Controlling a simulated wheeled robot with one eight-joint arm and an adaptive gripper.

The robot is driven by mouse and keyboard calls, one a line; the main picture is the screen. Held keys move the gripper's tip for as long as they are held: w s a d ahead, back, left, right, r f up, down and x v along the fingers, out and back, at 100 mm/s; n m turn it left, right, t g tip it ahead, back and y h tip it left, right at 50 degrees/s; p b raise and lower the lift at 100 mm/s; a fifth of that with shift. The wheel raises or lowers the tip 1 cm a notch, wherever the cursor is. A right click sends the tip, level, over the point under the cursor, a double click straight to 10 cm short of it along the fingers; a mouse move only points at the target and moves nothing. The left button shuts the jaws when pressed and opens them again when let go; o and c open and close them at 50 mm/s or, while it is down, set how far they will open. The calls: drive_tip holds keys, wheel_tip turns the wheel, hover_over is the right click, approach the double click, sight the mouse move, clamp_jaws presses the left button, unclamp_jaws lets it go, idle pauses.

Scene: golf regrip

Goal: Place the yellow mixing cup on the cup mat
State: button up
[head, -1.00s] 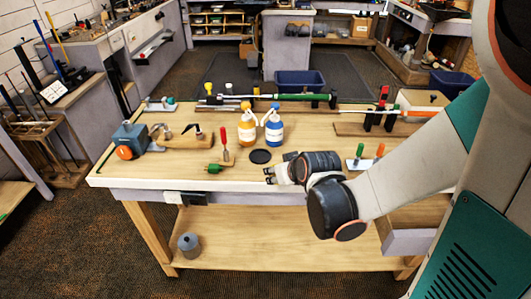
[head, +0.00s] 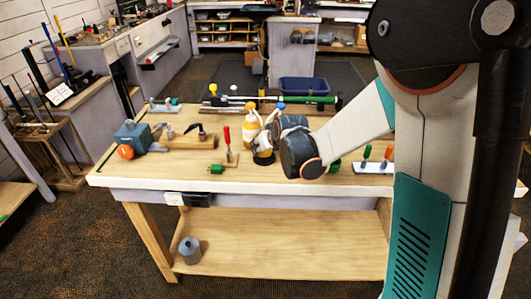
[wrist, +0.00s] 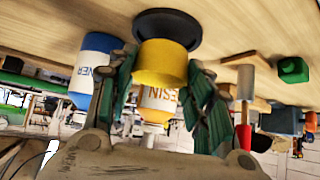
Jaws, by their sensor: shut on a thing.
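The yellow mixing cup (wrist: 160,64) sits between the green fingers of my gripper (wrist: 165,85) in the wrist view, which is upside down. My gripper is shut on it. The round black cup mat (wrist: 166,20) lies on the bench at the base end of the cup. The cup overlaps the mat in the picture, and I cannot tell whether it touches it or hovers just above. In the head view my wrist and gripper (head: 266,147) hide most of the cup, above the mat (head: 263,161).
The bench front edge is clear.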

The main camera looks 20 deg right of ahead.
drive_tip(key=shift+f, duration=0.85)
drive_tip(key=shift+f, duration=0.1)
drive_tip(key=shift+f+b, duration=0.2)
drive_tip(key=shift+b, duration=0.3)
drive_tip(key=o, duration=0.8)
drive_tip(key=shift+s, duration=0.1)
drive_tip(key=shift+o, duration=0.7)
drive_tip(key=shift+f, duration=0.1)
